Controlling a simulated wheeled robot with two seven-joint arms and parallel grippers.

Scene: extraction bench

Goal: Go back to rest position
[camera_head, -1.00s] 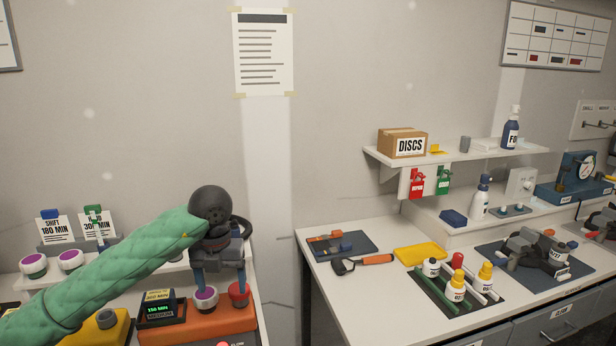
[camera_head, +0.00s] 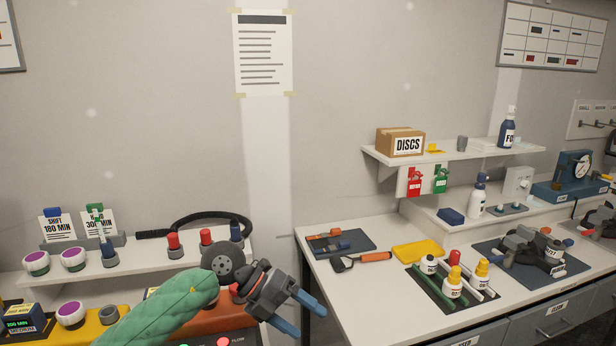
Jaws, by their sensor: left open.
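My left gripper (camera_head: 303,318) is at the lower middle of the head view, at the end of my green-sleeved arm. Its two blue fingers point down and to the right, spread apart with nothing between them. It hangs in front of the orange unit (camera_head: 205,322) and the gap between the two benches. My wrist hides part of that unit and its top. My right gripper is not in view.
The left shelf (camera_head: 150,262) holds purple-topped jars, red-topped and blue-topped pieces and a black hose (camera_head: 190,224). The right bench holds a dark tool mat (camera_head: 360,241), a yellow pad (camera_head: 419,252) and a bottle rack (camera_head: 432,296). A DISCS box (camera_head: 400,143) stands above.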

